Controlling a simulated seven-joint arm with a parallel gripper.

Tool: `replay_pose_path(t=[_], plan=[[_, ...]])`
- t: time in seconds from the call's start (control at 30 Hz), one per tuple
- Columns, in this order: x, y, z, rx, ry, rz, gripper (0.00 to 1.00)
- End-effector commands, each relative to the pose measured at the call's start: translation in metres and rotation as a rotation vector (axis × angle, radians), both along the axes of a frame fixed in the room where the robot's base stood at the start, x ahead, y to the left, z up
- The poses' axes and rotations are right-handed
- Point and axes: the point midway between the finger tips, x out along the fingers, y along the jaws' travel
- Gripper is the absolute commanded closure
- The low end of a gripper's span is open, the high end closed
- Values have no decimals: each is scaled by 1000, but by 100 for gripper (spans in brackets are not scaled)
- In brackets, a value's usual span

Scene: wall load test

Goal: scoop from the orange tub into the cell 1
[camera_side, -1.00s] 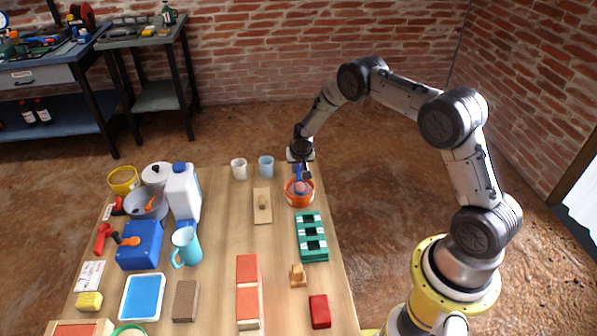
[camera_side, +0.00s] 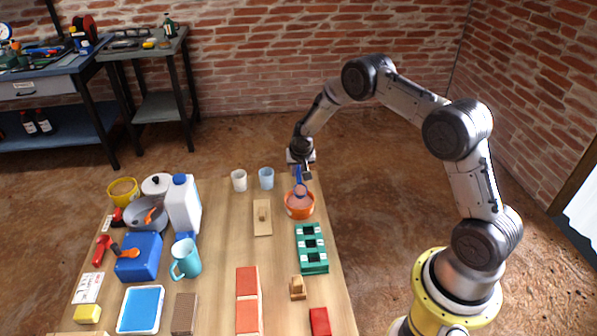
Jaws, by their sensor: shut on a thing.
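The orange tub (camera_side: 299,213) stands at the far right of the table, with a pinkish fill showing inside its rim. My gripper (camera_side: 303,171) is above the tub, shut on the handle of a blue scoop (camera_side: 298,177). The scoop points down to the tub's mouth; whether its bowl touches the fill or carries any is too small to tell. The green holder (camera_side: 322,257) with dark cells and white strips lies in front of the tub. Which cell is cell 1 cannot be read.
A wooden block with a knob (camera_side: 262,219) lies left of the tub. A white cup (camera_side: 239,180) and a light blue cup (camera_side: 266,178) stand behind it. A small wooden piece (camera_side: 297,288) and a red block (camera_side: 319,321) lie in front of the green holder. The left side is crowded.

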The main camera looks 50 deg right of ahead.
Motion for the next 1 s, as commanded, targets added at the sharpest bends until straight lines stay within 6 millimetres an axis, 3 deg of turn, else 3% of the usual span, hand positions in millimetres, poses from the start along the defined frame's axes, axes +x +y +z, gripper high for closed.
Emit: replay_pose_path(t=[0.1,0.23,0.4,1.0], plan=[[-8,-4,2,27,24,-70,100],[-15,-14,11,77,54,-331,100],[-13,-16,14,129,76,-514,100],[-12,-20,12,167,96,-523,100]])
